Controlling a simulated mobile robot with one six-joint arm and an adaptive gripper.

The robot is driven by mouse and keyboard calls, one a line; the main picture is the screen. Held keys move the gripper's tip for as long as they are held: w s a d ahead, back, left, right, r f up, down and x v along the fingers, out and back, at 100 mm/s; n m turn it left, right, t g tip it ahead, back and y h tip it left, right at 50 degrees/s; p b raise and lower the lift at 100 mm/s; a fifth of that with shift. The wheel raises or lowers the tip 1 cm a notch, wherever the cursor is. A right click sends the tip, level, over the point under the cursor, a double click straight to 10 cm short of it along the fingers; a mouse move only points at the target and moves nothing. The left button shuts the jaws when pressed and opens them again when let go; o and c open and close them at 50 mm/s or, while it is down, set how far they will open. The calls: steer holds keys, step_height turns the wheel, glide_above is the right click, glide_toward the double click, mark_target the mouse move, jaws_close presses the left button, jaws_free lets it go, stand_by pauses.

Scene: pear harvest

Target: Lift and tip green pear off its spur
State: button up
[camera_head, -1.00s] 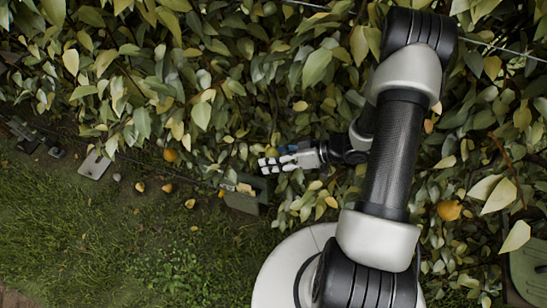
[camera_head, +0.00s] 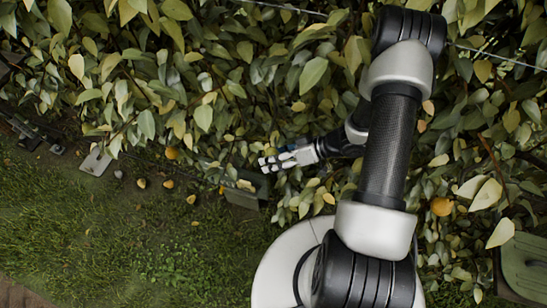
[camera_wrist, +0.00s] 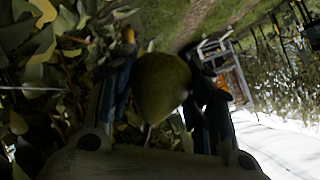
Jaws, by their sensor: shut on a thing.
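In the wrist view a green pear (camera_wrist: 160,88) sits between the two dark fingers of my gripper (camera_wrist: 162,85), with a finger against each side. My gripper is shut on it. The pear's spur and stem cannot be made out. In the head view my gripper (camera_head: 278,161) is at the lower edge of the foliage, its fingers pointing left; the pear cannot be told apart there.
Dense leaves (camera_head: 220,70) surround my arm, with a wire (camera_head: 290,8) across the top. Yellow fruits (camera_head: 194,199) lie on the grass, and an orange fruit (camera_head: 442,206) shows at right. Open grass lies lower left.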

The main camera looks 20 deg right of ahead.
steer(key=shift+s+r+p, duration=0.1)
steer(key=shift+r+p, duration=0.1)
steer(key=shift+p, duration=0.4)
steer(key=shift+s+r+m+g+p, duration=0.25)
steer(key=shift+m+g+p, duration=0.2)
steer(key=shift+p, duration=0.75)
steer(key=shift+s+f, duration=0.1)
steer(key=shift+s+f, duration=0.25)
steer(key=shift+s, duration=1)
steer(key=shift+s+f, duration=0.25)
steer(key=shift+s, duration=0.95)
steer(key=shift+s, duration=0.1)
steer(key=s+n+t+y+b, duration=0.2)
steer(key=s+n+t+b, duration=0.3)
steer(key=s+b, duration=0.3)
steer(key=shift+s+t+b, duration=0.4)
steer(key=shift+t+b, duration=0.05)
steer(key=shift+b, duration=0.45)
steer(key=shift+n, duration=0.25)
